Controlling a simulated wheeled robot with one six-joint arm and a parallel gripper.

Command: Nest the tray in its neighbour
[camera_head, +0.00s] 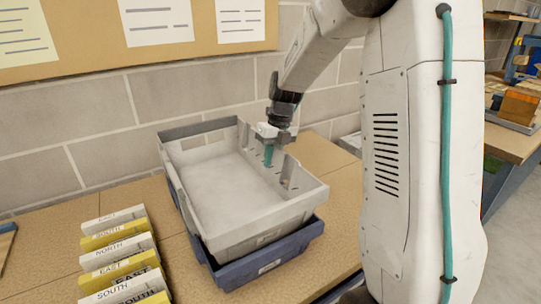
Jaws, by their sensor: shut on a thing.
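A light grey tray (215,183) sits tilted over a dark blue tray (270,262) on the wooden table. The blue tray shows below the grey one along its front and left side. The grey tray looks partly inside the blue one; how deep it sits cannot be told. My gripper (268,155) is at the grey tray's right rear wall, pointing down, and is shut on that wall. The fingertips are partly hidden by the tray's wall.
Several white and yellow labelled blocks (118,262) stand in a row at the left of the trays. A brick wall (100,125) is close behind. Bare tabletop (325,160) lies right of the trays. Another table (515,140) with items stands at the far right.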

